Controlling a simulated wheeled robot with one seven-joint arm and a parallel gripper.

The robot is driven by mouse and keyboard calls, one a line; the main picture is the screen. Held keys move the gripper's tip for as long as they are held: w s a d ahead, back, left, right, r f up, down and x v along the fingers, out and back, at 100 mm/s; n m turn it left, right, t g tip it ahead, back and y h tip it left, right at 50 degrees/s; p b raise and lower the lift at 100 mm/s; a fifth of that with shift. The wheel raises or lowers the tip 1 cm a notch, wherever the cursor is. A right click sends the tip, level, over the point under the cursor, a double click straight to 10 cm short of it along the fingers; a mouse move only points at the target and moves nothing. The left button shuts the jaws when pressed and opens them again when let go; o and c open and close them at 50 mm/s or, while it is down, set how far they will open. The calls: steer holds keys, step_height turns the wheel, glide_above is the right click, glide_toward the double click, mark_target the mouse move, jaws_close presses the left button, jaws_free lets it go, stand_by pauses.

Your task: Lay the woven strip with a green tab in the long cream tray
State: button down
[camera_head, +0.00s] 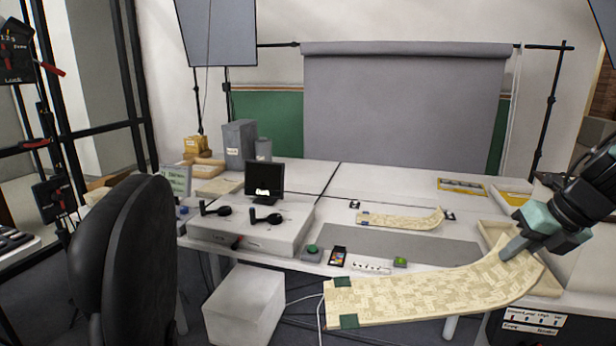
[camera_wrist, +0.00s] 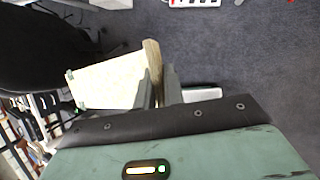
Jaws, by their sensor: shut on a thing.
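My gripper (camera_head: 515,248) is shut on the right end of a cream woven strip (camera_head: 430,293). The strip is held out in the air in front of the table, with its right end bent upward. Dark green tabs (camera_head: 349,321) mark its left end. In the wrist view the strip (camera_wrist: 108,82) extends left from between my fingers (camera_wrist: 158,88). A long cream tray (camera_head: 492,230) stands at the table's right side, partly hidden behind my gripper and the held strip.
A grey mat (camera_head: 390,243) lies on the table. A green button (camera_head: 312,251), a small card and a green block (camera_head: 400,262) stand along the front edge. A monitor (camera_head: 264,178) is at left. A black chair (camera_head: 135,260) and a white box (camera_head: 245,305) stand in front.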

mark_target(517, 264)
steer(key=f+m, duration=0.1)
steer(key=f+m+h, duration=0.1)
steer(key=m, duration=0.1)
steer(key=a+f+m+h, duration=0.1)
steer(key=shift+s+f+m+t, duration=0.35)
steer(key=shift+m+t, duration=0.05)
steer(key=f+m+h, duration=0.1)
steer(key=m, duration=0.1)
steer(key=f+m+h, duration=0.1)
steer(key=f+m, duration=0.1)
steer(key=shift+s+a, duration=0.1)
steer(key=shift+s, duration=0.1)
steer(key=shift+s+a+f+m+h, duration=0.15)
steer(key=shift+f+m+h, duration=0.1)
steer(key=shift+f+m, duration=0.2)
steer(key=shift+w+a+f+m+h, duration=0.15)
steer(key=shift+f+m+h, duration=0.15)
steer(key=shift+m, duration=0.25)
steer(key=s+a+f+m+g+h, duration=0.1)
steer(key=f+m+g, duration=0.3)
steer(key=f+m, duration=0.5)
steer(key=s+a+f+m+g+h, duration=0.1)
steer(key=a+f+m+g, duration=0.1)
steer(key=f+m+g, duration=0.3)
step_height(517, 264, down, 5)
steer(key=m, duration=1)
steer(key=shift+s+a+r, duration=0.2)
steer(key=shift+s+a, duration=0.05)
steer(key=shift+a, duration=0.1)
